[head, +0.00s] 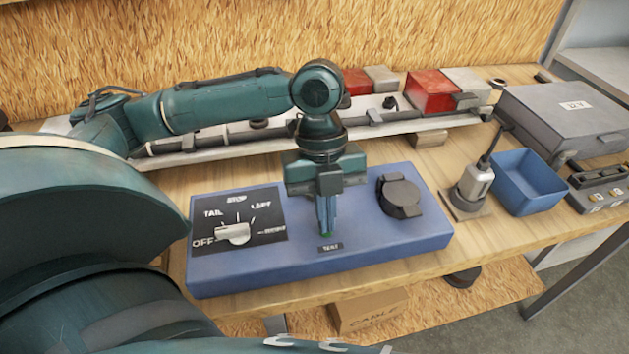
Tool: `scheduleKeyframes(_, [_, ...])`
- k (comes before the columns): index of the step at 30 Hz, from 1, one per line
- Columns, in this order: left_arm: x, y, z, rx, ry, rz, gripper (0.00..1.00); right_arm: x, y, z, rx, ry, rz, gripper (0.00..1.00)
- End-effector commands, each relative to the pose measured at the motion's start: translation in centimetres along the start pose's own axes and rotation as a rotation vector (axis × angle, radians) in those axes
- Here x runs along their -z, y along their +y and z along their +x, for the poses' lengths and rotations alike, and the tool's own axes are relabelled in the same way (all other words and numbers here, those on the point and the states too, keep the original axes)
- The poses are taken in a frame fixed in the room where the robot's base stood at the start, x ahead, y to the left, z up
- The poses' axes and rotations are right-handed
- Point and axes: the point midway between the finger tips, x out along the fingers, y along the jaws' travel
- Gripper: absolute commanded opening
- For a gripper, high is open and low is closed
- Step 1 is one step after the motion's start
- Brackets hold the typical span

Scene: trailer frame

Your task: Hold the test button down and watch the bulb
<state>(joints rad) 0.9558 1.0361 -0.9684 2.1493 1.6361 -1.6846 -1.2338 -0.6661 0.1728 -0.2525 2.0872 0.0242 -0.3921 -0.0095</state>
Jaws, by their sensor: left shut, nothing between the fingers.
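The blue test box (300,268) lies on the wooden bench. On its left is a dark panel (265,207) with a pale selector knob (233,234) and the words OFF, TAIL, STOP and LEFT. My left gripper (326,232) points down over the middle of the box, its fingers shut with nothing between them. A bit of green shows at the fingertips, just behind a small TEST label (331,247). The test button is mostly hidden there, and I cannot tell if it is pressed. Red lamps (432,92) sit on the bar behind; I cannot tell if any bulb is lit. My right gripper is not in view.
A round black socket (400,196) sits on the box's right side. Right of it stand a metal tool on a base (471,188), a blue bin (527,181) and a grey 12 V case (571,117). A long light bar (205,150) spans the back. My left arm covers the left side.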

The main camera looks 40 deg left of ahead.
Motion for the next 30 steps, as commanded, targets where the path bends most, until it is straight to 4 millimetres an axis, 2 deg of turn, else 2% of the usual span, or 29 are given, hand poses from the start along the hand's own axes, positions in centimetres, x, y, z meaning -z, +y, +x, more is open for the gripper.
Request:
scheduleKeyframes(3, [0.0, 0.0, 0.1, -0.001, 0.001, 0.0, 0.0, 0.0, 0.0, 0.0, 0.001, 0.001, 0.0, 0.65])
scheduleKeyframes(8, [0.6, 0.0, -1.7, -0.002, 0.002, 0.0, 0.0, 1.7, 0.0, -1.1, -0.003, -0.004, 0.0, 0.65])
scheduleKeyframes(14, [1.0, 0.0, -3.2, -0.002, 0.001, -0.001, 0.0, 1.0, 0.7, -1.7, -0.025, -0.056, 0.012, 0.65])
scheduleKeyframes(21, [1.6, 0.0, -5.1, -0.001, 0.001, 0.0, 0.0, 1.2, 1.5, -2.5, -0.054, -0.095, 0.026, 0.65])
scheduleKeyframes(30, [2.1, 0.0, -6.7, 0.0, 0.0, 0.001, 0.0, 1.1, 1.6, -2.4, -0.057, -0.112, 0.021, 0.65])
